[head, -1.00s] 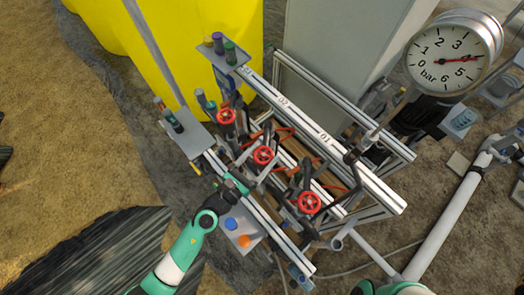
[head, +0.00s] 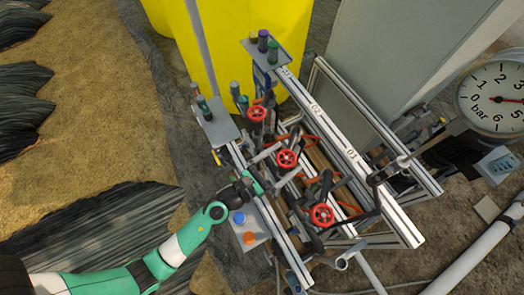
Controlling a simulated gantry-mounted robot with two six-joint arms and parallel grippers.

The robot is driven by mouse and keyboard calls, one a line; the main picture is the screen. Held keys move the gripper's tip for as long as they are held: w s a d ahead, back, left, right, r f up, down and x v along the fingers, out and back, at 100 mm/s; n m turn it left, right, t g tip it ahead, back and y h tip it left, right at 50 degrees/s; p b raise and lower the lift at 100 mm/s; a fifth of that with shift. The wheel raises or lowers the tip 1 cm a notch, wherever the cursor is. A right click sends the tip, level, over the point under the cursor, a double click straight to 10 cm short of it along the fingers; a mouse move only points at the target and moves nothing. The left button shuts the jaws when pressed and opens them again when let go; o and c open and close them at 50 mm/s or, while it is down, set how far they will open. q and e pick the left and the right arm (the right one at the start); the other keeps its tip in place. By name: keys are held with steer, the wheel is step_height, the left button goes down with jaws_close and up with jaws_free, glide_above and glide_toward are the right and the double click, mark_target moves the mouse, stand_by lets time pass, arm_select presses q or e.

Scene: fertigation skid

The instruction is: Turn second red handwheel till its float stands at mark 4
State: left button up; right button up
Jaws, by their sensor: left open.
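Three red handwheels stand in a slanting row on the skid: an upper one (head: 257,113), a middle one (head: 287,160) and a lower one (head: 323,215). The rail behind them (head: 334,136) carries the labels 01, 02 and 03, with 02 in the middle. My left gripper (head: 256,181) is open and empty, left of and slightly below the middle handwheel, apart from it, by the front rail. The floats and their marks are too small to make out. My right gripper is out of view.
A panel with a blue button (head: 238,217) and an orange button (head: 250,238) lies just below my left gripper. A round bar gauge (head: 496,98) is at the right. Bottles stand on two grey plates near the yellow tank (head: 175,60).

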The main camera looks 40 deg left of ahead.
arm_select(q)
steer(key=s+a+b, duration=0.2)
steer(key=s, duration=0.8)
steer(key=shift+s, duration=0.4)
stand_by(1.3)
